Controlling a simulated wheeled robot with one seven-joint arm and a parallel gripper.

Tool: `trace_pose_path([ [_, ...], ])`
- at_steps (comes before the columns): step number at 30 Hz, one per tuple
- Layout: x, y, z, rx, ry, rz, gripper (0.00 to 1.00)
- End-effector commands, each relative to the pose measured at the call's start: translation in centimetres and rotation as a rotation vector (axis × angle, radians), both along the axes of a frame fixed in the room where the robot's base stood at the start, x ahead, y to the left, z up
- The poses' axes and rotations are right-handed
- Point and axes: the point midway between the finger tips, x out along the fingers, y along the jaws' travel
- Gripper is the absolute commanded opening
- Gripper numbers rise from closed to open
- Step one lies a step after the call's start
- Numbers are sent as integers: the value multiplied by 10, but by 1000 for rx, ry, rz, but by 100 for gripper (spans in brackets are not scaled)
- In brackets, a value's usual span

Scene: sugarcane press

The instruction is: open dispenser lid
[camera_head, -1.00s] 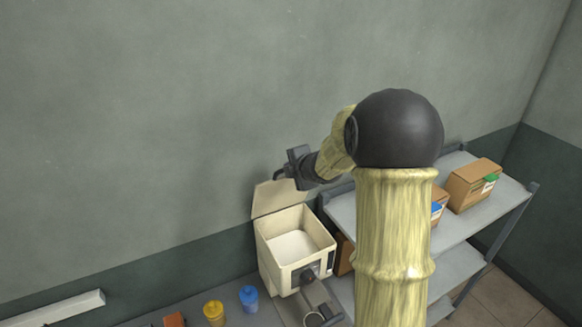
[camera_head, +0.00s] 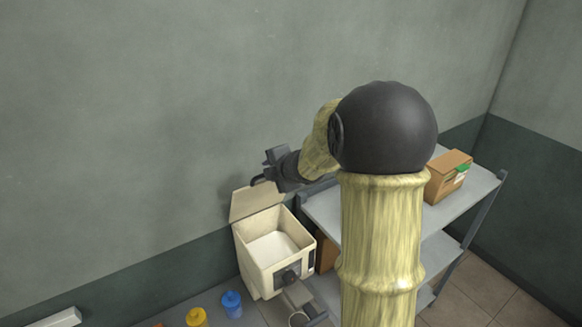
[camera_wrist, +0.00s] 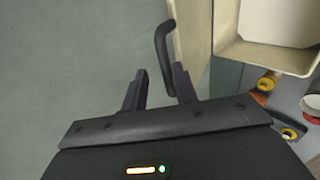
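The dispenser (camera_head: 282,275) is a cream box with white contents, standing by the wall in the head view. Its lid (camera_head: 255,203) is raised, tilted up at the back edge, and the box top is uncovered. My gripper (camera_head: 268,168) is just above the lid's upper edge. In the wrist view, my gripper (camera_wrist: 158,82) is open, with its two fingers apart. The dark hooked lid handle (camera_wrist: 163,45) reaches down between the fingertips, close to the right finger. The lid (camera_wrist: 193,40) is seen nearly edge-on, beside the open box (camera_wrist: 232,48).
A grey metal shelf (camera_head: 325,212) stands right of the dispenser, with a cardboard box (camera_head: 446,180) on it. A blue container (camera_head: 232,304) and a yellow container (camera_head: 196,317) stand on the counter to the left. The wall is close behind the lid.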

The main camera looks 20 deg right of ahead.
Motion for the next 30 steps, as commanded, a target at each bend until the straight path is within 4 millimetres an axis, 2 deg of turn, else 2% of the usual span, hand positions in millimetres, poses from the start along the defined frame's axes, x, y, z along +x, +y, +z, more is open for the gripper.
trace_pose_path([
  [1,-8,-3,9,-2,-5,-2,29],
  [18,-94,-19,72,-1,-11,-3,29],
  [24,-110,-22,81,2,-10,-2,29],
  [30,-111,-22,82,1,-10,-1,29],
])
